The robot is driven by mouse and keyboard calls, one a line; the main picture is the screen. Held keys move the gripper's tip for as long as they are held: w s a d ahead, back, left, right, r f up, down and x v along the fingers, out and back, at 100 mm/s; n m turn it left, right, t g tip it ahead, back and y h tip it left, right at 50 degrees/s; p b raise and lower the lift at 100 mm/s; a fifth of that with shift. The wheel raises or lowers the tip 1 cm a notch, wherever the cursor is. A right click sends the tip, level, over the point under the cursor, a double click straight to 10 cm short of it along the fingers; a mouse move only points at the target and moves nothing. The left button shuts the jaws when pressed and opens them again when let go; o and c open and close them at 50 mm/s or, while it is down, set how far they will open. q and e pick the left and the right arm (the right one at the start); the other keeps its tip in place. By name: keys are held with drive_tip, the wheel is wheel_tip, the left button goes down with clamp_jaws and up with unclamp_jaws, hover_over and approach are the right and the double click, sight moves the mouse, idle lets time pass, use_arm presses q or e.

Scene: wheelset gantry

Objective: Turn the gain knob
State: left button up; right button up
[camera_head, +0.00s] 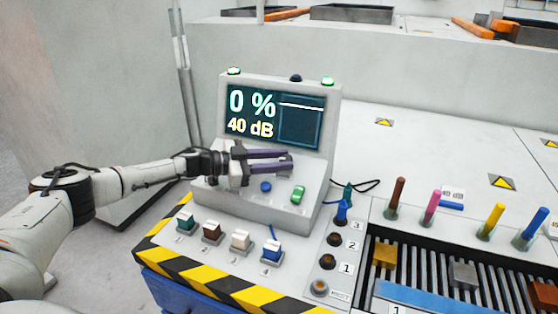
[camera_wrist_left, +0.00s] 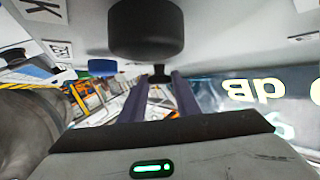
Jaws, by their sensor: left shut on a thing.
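The grey device (camera_head: 262,206) has a sloped panel below a screen (camera_head: 277,117) reading "0 %" and "40 dB". My left gripper (camera_head: 288,160) reaches across this panel from the left, its two purple fingers apart and closed on a small dark knob, which I take as the gain knob. The knob (camera_wrist_left: 160,73) shows between the fingertips in the left wrist view, and is mostly hidden in the head view. A larger black knob (camera_wrist_left: 146,30) shows nearer the wrist camera. My right gripper is not in view.
A blue button (camera_head: 266,187) and a green switch (camera_head: 298,195) are on the panel close below the fingers. A slotted rack (camera_head: 462,275) and upright coloured pegs (camera_head: 432,207) stand at right.

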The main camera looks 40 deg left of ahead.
use_arm(q)
drive_tip(key=o, duration=1)
drive_tip(key=v, duration=0.9)
drive_tip(key=shift+f+b, duration=0.1)
drive_tip(key=shift+b, duration=0.2)
drive_tip(key=shift+s+a+r, duration=0.2)
drive_tip(key=shift+s+a, duration=0.15)
drive_tip(key=shift+s, duration=0.15)
